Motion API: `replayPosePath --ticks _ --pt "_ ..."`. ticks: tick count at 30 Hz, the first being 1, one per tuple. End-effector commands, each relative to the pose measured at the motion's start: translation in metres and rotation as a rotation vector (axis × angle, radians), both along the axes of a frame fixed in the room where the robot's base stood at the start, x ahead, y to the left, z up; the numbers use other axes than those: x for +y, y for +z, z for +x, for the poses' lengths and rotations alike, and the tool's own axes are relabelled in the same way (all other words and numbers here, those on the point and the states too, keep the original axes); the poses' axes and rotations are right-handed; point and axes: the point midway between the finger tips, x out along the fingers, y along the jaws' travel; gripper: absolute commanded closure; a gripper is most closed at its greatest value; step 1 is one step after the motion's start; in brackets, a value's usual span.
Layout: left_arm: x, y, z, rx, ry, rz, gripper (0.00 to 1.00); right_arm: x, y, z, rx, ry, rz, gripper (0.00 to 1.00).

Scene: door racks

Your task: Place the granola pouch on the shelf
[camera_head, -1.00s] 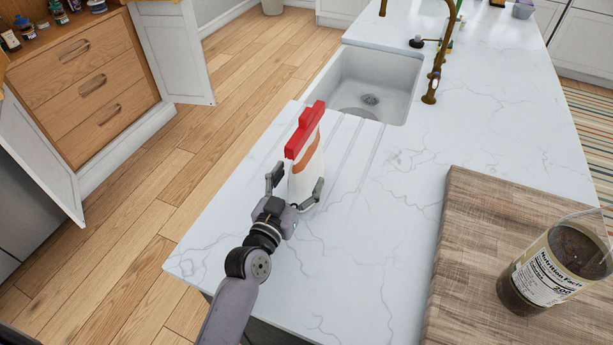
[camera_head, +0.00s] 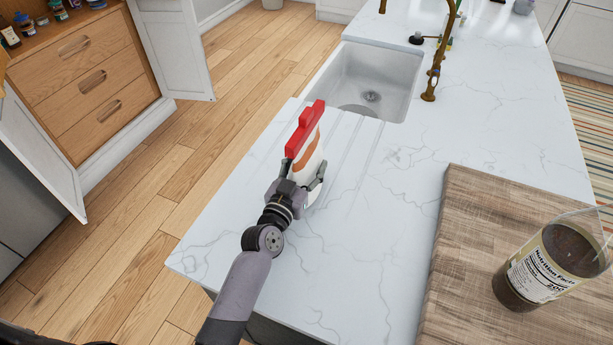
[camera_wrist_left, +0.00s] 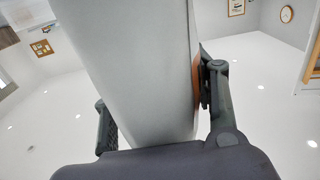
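A white package with an orange patch and a broad red top (camera_head: 305,130), which seems to be the granola pouch, stands on the white marble counter beside the sink. My left gripper (camera_head: 304,178) is around its lower part, one finger on each side. In the left wrist view the pale pouch (camera_wrist_left: 145,70) rises between the fingers (camera_wrist_left: 155,110). The right-hand finger there is at or very near its edge; I cannot tell whether both fingers press on it. A cabinet shelf (camera_head: 50,32) with jars shows at the upper left. My right gripper is out of view.
A sink (camera_head: 370,80) with a brass faucet (camera_head: 434,75) lies beyond the pouch. A wooden board (camera_head: 470,240) with a dark-filled jar (camera_head: 545,270) on it is at the right. Open cabinet doors (camera_head: 172,45) flank the drawers. Wood floor is clear at left.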

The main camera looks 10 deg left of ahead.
Motion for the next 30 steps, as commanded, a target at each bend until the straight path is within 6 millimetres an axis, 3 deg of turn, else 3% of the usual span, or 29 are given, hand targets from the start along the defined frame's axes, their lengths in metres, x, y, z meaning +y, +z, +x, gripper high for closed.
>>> replayPosePath --ticks 22,30 --pt "-0.0003 -0.0001 -0.0003 0.0 -0.001 0.0 0.99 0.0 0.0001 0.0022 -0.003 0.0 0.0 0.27" --pt "-0.0002 0.0021 0.0003 -0.004 0.0 -0.001 1.0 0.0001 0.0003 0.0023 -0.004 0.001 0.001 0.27"
